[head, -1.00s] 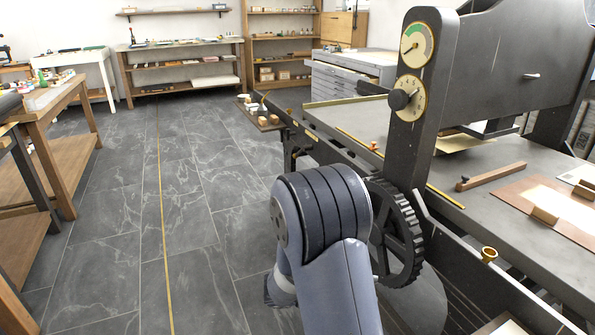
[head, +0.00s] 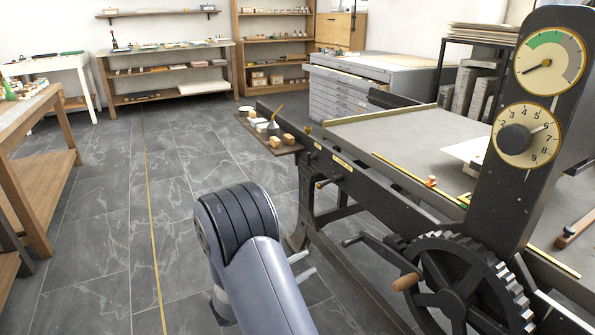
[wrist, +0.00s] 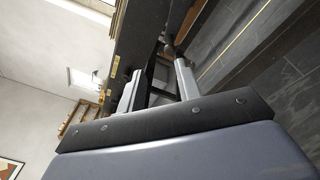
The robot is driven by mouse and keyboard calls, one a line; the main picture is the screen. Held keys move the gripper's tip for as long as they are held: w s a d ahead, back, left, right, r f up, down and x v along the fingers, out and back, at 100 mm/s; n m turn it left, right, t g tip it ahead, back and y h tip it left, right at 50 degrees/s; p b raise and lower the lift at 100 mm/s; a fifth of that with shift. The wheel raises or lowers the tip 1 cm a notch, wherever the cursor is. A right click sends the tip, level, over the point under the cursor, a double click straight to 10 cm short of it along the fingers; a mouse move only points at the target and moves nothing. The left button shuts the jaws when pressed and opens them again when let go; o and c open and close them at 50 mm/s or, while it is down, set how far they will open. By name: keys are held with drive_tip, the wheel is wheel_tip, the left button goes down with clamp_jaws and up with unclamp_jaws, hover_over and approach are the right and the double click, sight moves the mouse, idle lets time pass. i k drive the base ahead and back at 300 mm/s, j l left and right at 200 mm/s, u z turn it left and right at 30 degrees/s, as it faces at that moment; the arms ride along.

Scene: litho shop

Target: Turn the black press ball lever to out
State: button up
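The black press (head: 340,190) runs along the right of the head view. A small black lever with a rounded end (head: 325,183) sticks out from its side rail, below small brass plates (head: 341,162). I cannot read its setting.
A toothed wheel (head: 465,285) and a crank with a wooden handle (head: 405,282) stand out from the press at right. A small shelf with blocks (head: 272,138) juts from its far end. Wooden benches (head: 40,150) stand at left. The tiled floor (head: 110,220) between is clear.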

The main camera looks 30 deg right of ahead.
sight(336, 178)
drive_tip(key=i+j+z, duration=0.1)
drive_tip(key=i+z, duration=0.2)
drive_tip(key=i, duration=0.2)
drive_tip(key=i+j+z, duration=0.3)
drive_tip(key=i, duration=0.2)
drive_tip(key=i+j+z, duration=0.3)
drive_tip(key=i, duration=0.2)
